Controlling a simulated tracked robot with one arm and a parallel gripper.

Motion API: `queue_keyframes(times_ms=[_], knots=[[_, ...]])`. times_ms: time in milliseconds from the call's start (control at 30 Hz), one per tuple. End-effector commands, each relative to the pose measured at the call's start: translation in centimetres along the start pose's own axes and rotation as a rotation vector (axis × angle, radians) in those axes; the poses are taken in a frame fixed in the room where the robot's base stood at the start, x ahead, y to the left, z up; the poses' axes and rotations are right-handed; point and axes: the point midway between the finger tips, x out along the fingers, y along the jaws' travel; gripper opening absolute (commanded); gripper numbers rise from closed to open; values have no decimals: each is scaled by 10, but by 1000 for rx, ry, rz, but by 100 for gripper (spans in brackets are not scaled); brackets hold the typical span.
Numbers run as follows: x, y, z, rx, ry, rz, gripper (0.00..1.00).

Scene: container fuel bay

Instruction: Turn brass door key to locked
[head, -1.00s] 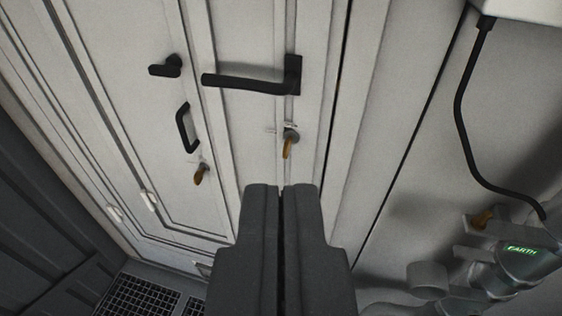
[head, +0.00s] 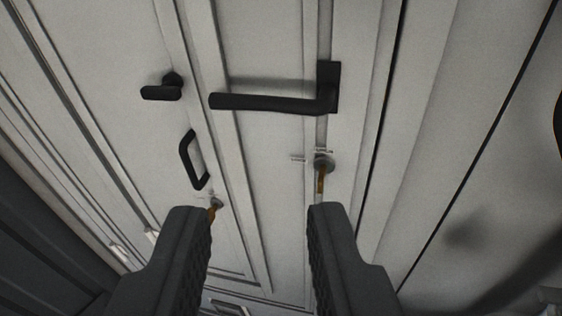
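A brass key (head: 321,180) sits in a round grey lock (head: 324,162) on the white door, below the black lever handle (head: 275,102). The key's bow hangs down, and its lower end is close to or behind my right finger's tip. A second brass key (head: 213,213) sits in a lock on the panel to the left, partly hidden by my left finger. My gripper (head: 261,212) is open and empty, with its fingers wide apart in front of the door. I cannot tell whether either finger touches a key.
A black turn knob (head: 163,89) and a black pull handle (head: 193,160) are on the left panel. A plain pale wall (head: 470,130) is on the right. A dark ribbed wall (head: 35,255) is at the lower left.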

Motion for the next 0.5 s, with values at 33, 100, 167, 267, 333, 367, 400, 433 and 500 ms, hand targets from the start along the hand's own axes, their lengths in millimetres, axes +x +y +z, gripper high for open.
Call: queue_keyframes(times_ms=[33, 100, 167, 267, 333, 367, 400, 433, 500], knots=[[25, -7, 10, 15, -10, 2, 29], [54, -13, 28, 38, -2, 12, 29], [75, -16, 45, 56, 8, 26, 29], [106, -15, 73, 76, 29, 61, 29], [123, -11, 95, 81, 44, 94, 29], [128, -8, 102, 81, 56, 109, 29], [135, -5, 114, 77, 68, 130, 29], [139, -1, 123, 71, 78, 147, 29], [145, 8, 139, 57, 106, 184, 29]])
